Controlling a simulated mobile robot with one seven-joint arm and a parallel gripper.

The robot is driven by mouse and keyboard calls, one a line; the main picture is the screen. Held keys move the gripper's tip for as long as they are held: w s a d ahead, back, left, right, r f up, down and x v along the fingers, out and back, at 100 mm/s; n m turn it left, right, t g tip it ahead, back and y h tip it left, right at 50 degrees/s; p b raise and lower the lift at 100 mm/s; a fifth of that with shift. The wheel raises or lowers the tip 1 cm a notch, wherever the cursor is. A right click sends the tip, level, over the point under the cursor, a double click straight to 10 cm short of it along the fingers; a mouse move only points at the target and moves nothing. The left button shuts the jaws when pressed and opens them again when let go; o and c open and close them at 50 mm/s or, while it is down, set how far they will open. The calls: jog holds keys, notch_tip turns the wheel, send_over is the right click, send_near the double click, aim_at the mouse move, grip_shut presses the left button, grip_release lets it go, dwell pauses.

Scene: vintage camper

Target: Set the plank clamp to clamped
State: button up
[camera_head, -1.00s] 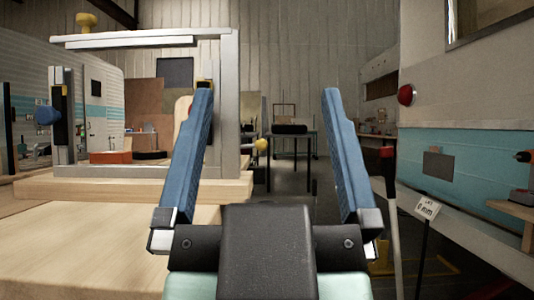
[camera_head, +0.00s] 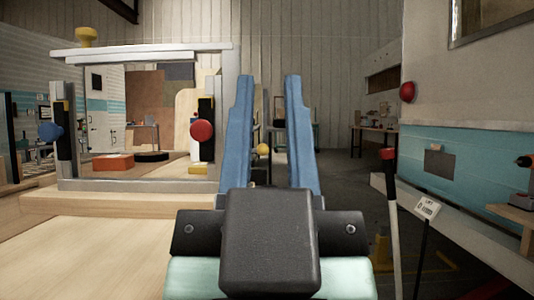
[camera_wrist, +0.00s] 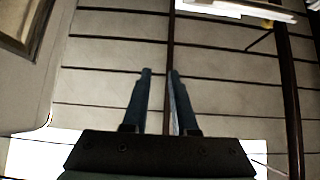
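A grey metal frame (camera_head: 145,55) stands on a wooden board (camera_head: 120,205) at the left in the head view. It carries a blue knob (camera_head: 49,132) on its left side, a red knob (camera_head: 202,131) near its right post, and a yellow knob (camera_head: 86,34) on top. I cannot tell which of these parts is the plank clamp, nor its setting.
A wooden bench top (camera_head: 95,250) fills the lower left. A red block (camera_head: 113,162) and a black disc (camera_head: 151,156) show through the frame. A white pole with a red top (camera_head: 391,190) and a teal-striped wall (camera_head: 455,165) stand at right. Floor shows between.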

notch_tip(320, 180, up, 20)
jog(key=p, duration=1.7)
jog(key=shift+f+p, duration=0.15)
jog(key=shift+p, duration=0.15)
grip_shut()
jog(key=shift+f, duration=0.15)
